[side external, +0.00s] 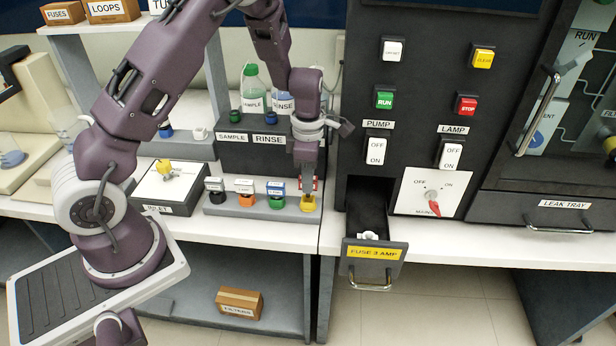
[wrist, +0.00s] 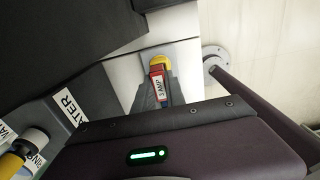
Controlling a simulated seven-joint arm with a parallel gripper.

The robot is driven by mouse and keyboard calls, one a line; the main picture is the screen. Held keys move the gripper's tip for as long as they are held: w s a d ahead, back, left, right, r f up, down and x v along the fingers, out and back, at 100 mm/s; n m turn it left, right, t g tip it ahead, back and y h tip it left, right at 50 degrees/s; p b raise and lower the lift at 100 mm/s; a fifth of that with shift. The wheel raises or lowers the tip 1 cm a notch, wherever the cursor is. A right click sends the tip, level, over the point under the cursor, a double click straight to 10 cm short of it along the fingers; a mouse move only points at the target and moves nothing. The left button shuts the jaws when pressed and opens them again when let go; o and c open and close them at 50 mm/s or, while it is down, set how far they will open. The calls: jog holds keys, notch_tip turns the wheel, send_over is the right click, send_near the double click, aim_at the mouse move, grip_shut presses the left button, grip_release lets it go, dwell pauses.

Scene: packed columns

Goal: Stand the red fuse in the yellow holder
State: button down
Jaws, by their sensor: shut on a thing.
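The red fuse (wrist: 157,84) has a white label reading AMP and is between my gripper's fingers. In the side view the red fuse (side external: 315,183) shows beside the fingertips, directly above the yellow holder (side external: 308,203). The yellow holder (wrist: 160,63) also shows just beyond the fuse in the wrist view. The fuse's lower end is at or very near the holder; I cannot tell whether it is inside. My gripper (side external: 307,182) points down and is shut on the fuse, hiding part of it.
Bottles and a dark SAMPLE/RINSE block (side external: 255,158) are behind. An open FUSE 3 AMP drawer (side external: 374,254) juts out at right.

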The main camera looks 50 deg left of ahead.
jog(key=shift+f, duration=1.4)
jog(key=c, duration=1.3)
grip_release()
notch_tip(320, 180, up, 7)
jog(key=shift+r, duration=0.1)
